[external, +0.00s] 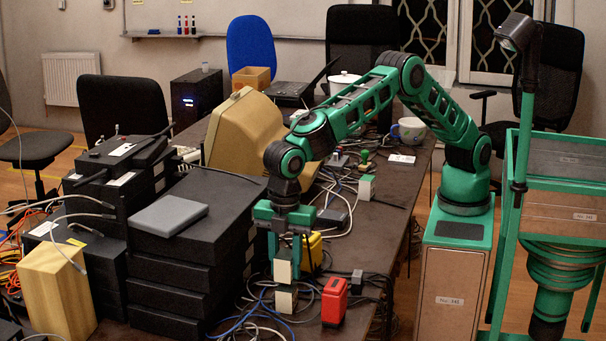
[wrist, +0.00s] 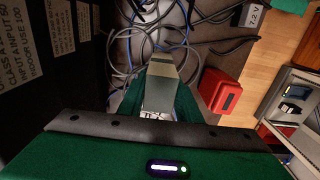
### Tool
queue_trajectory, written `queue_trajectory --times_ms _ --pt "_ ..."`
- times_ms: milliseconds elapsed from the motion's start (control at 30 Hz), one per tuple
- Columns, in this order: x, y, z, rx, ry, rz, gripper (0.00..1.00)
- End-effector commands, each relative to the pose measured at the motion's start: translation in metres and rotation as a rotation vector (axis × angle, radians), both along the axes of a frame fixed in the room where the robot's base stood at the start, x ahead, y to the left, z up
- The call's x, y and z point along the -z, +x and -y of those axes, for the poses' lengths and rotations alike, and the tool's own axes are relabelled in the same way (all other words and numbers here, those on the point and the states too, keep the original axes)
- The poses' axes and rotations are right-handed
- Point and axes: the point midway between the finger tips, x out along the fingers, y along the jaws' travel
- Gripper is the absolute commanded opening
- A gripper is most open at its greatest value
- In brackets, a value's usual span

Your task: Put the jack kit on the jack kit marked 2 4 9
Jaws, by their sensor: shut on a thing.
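My gripper (external: 283,262) points down at the front of the table, shut on a small cream jack kit (external: 283,271). In the wrist view the held kit (wrist: 162,68) sits between the green fingers, with a white printed label at its near end. A second cream jack kit (external: 285,300) is directly below the held one in the external view, upright on the table among cables. A dark band lies between the two; I cannot tell if they touch. Another cream kit (external: 366,187) stands farther back. I cannot read 2 4 9 on any of them.
A red box (external: 334,302) stands close to the right of the lower kit; it also shows in the wrist view (wrist: 226,96). A yellow object (external: 312,250) is just behind my gripper. Stacked black units (external: 190,270) rise close on the left. Loose cables (external: 250,322) surround the kit.

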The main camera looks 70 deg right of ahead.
Motion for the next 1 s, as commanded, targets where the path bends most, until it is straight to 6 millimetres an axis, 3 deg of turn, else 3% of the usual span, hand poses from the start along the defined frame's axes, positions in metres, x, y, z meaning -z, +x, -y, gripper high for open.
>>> queue_trajectory --times_ms 133,500,533,600,1000 --pt "0.02 0.0 0.0 0.0 -0.002 -0.001 0.07" --pt "0.024 0.0 0.0 0.0 0.0 -0.001 0.07" --pt "0.024 0.0 0.0 0.0 -0.001 0.0 0.33" --pt "0.024 0.0 0.0 0.0 0.0 0.0 0.5" --pt "0.018 0.0 0.0 0.0 0.001 0.0 0.5"
